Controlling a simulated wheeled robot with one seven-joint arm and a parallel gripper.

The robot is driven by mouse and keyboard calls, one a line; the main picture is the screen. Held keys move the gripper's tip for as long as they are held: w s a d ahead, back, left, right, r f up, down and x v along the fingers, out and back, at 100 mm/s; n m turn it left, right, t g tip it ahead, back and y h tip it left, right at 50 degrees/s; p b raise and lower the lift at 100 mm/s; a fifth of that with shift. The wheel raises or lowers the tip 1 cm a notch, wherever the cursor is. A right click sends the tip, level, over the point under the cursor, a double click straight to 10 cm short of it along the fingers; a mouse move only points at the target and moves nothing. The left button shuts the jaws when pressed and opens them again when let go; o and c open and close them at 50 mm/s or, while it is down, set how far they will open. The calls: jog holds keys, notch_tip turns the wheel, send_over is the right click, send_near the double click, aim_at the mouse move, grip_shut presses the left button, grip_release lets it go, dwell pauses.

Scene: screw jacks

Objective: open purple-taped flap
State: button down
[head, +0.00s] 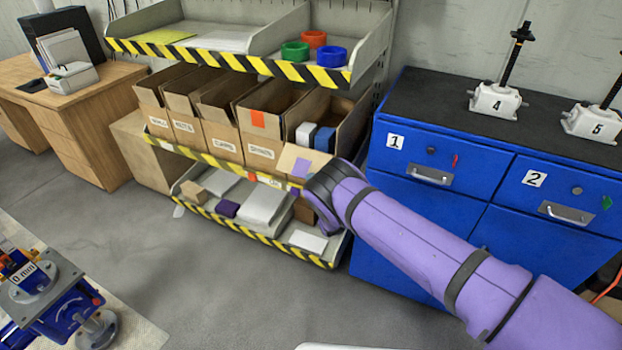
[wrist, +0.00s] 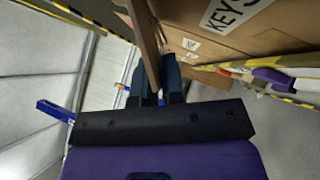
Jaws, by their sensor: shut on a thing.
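The purple-taped flap (head: 297,160) is a tan cardboard panel at the front of the rightmost box (head: 345,118) on the middle shelf. The flap stands out at the front, and the box top looks open. In the wrist view, my gripper (wrist: 154,68) is shut on a thin cardboard panel (wrist: 146,38), which appears to be this flap, seen edge-on between the two dark fingers. A box face with a KEYS label (wrist: 232,12) is close at the right. In the head view, my wrist hides the fingers.
White and blue boxes (head: 324,139) sit inside the rightmost box. The SPRINGS box (head: 262,135), with orange tape, stands at its left. A lower striped shelf (head: 290,248) holds several items. Blue drawers (head: 428,160) stand close at the right. The floor in front is clear.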

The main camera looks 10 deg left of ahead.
jog(key=shift+w+d+f, duration=0.2)
jog(key=shift+w+f, duration=0.2)
jog(key=shift+w, duration=0.05)
dwell(0.3)
jog(key=c, duration=1.3)
grip_release()
jog(key=shift+w, duration=0.1)
jog(key=shift+f, duration=0.1)
jog(key=v, duration=1.1)
jog(key=shift+a, duration=0.1)
